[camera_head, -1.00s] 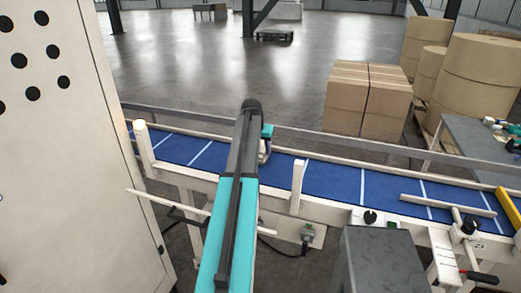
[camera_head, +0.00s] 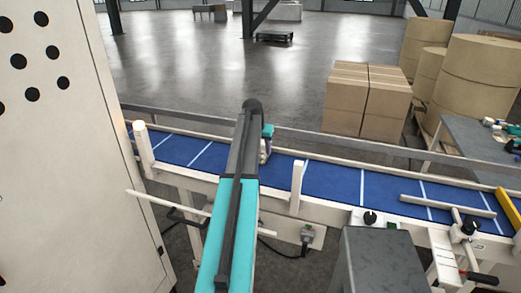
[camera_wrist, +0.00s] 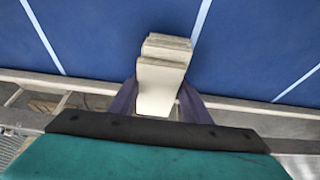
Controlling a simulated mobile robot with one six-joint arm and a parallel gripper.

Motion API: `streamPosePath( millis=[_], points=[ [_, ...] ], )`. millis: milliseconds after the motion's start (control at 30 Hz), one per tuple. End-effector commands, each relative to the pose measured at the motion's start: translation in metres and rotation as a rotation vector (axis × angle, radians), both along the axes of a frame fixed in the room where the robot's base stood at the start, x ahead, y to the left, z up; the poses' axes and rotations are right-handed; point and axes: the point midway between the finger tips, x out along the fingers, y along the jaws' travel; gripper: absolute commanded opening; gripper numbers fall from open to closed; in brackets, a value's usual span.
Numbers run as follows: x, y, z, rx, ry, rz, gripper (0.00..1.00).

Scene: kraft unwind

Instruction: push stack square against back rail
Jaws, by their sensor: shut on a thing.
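A small stack (camera_wrist: 163,68) of pale, cream-coloured flat pieces shows in the wrist view. Its pieces are slightly offset at the far end. My gripper (camera_wrist: 160,102) has purple fingers on both sides of the stack and is shut on it, over the blue belt. In the head view my gripper (camera_head: 266,148) is mostly hidden behind my arm, and the stack cannot be made out. The back rail (camera_head: 335,168) is the pale strip along the belt's far edge. Whether the stack touches it is hidden.
A pale bar (camera_head: 448,207) and a yellow bar (camera_head: 508,208) lie at right. A tall cabinet (camera_head: 75,170) stands left.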

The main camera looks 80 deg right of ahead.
Motion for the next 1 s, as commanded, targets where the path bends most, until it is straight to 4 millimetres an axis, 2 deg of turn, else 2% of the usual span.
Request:
streamPosePath(
  millis=[1000],
  points=[
    [-0.0023,-0.0102,0.0003,-0.001,0.0,0.0,0.18]
  ],
)
